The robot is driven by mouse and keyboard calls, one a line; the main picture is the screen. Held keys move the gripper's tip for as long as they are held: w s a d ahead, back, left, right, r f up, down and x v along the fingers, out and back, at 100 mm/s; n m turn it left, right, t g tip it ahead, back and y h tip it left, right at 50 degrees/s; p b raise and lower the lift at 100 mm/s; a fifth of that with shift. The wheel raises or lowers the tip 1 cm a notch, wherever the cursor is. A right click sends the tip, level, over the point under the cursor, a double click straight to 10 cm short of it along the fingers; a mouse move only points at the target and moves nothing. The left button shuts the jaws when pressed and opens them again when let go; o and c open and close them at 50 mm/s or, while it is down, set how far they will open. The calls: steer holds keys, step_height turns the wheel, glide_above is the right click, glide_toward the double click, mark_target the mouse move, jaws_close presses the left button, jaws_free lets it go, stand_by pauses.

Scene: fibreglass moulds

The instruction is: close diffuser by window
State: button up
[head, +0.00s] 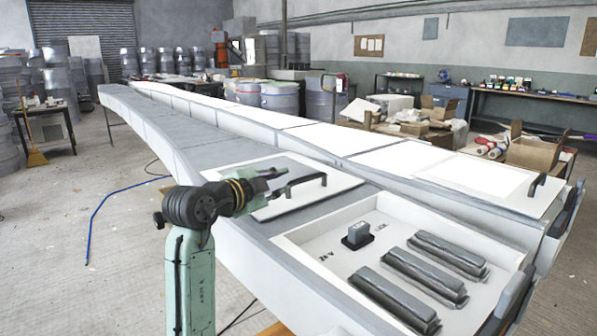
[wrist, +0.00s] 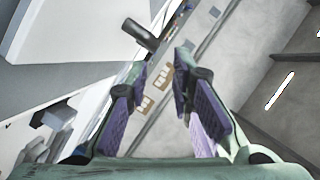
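A white rectangular panel (head: 318,198) with a black arched handle (head: 296,184) lies on the long grey-white mould body. A second pale panel (head: 475,176) with a black handle (head: 538,184) lies farther right. I cannot tell from any marking which is the diffuser, and no window is clear. My gripper (head: 276,180) is at the left of the near handle, close to it; touching cannot be told. In the wrist view, the purple-padded fingers (wrist: 163,73) are apart with nothing between them. A dark rod end (wrist: 140,35) shows just beyond the left finger, beside a white surface (wrist: 80,25).
An open shallow bay (head: 318,262) at the front right holds a small black block (head: 357,236) and several dark ribbed bars (head: 425,272). Benches, boxes and drums (head: 281,97) stand behind. A blue hose (head: 98,205) lies on the floor at left, where there is free room.

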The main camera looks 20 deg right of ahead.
mark_target(303, 180)
steer(key=shift+d+f+m+g, duration=0.3)
steer(key=shift+d, duration=0.45)
steer(key=p+x, duration=0.3)
steer(key=x, duration=0.7)
steer(key=shift+w+d, duration=0.1)
steer(key=shift+w, duration=0.1)
steer(key=shift+f, duration=0.1)
steer(key=shift+c, duration=0.5)
jaws_close()
